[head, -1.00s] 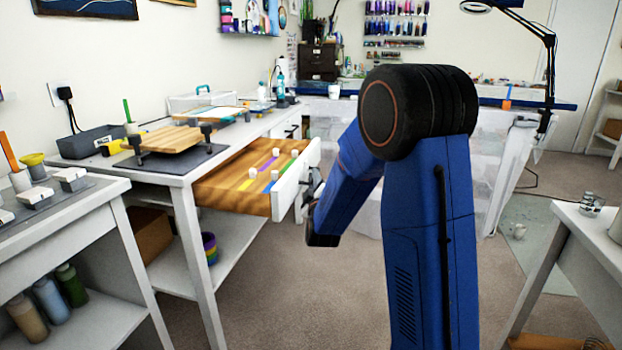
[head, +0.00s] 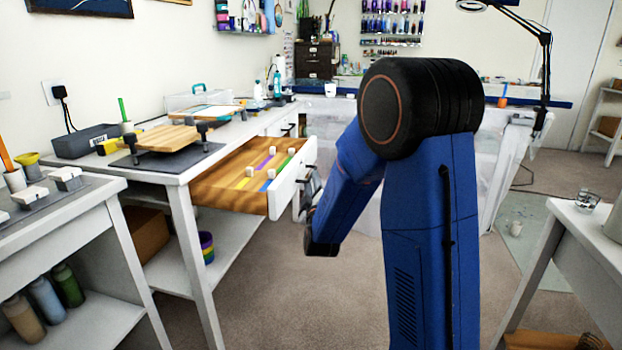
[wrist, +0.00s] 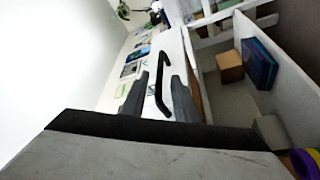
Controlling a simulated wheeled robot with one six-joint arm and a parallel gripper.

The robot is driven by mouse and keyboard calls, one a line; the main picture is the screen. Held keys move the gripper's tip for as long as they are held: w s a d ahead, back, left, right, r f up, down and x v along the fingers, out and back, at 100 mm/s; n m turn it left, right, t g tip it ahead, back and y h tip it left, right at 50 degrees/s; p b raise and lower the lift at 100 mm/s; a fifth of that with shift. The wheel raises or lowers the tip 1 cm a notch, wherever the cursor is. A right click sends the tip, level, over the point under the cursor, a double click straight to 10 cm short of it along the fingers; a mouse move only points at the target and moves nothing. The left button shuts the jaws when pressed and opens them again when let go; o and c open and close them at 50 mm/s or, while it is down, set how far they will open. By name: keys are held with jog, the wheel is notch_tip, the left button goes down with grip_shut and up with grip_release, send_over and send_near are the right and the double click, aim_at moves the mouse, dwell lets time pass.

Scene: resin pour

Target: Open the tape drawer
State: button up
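The tape drawer (head: 255,181) stands pulled out from the white workbench. Strips of coloured tape and small white pieces lie on its wooden inside. Its white front (head: 292,181) faces my arm. In the wrist view, the black bar handle (wrist: 160,72) runs across the white drawer front, between the lines of my two fingers. My gripper (wrist: 160,88) is open, its grey fingers apart on either side of the handle, with gaps showing. In the head view my gripper (head: 311,183) is just off the drawer front, partly hidden by my wrist.
The workbench (head: 170,178) carries a dark mat with a wooden board. A second white table (head: 70,225) with bottles below stands at the near left. Another table (head: 575,222) is at the right. Carpet (head: 275,290) in front of the drawer is clear.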

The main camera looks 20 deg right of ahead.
jog(key=v, duration=0.8)
jog(key=shift+s, duration=0.1)
jog(key=s+a+m+g+y, duration=0.2)
jog(key=s+a+g+y, duration=0.15)
jog(key=s, duration=0.35)
jog(key=s+a+m+g+y, duration=0.2)
jog(key=s+g, duration=0.3)
jog(key=s, duration=0.2)
jog(key=s+f+m+g, duration=0.1)
jog(key=s+m+g, duration=0.3)
jog(key=s, duration=2.1)
jog(key=shift+d+f+m+g, duration=0.3)
jog(key=shift+d+f+g, duration=0.15)
jog(key=shift+g, duration=0.7)
jog(key=shift+s, duration=0.1)
dwell(1.9)
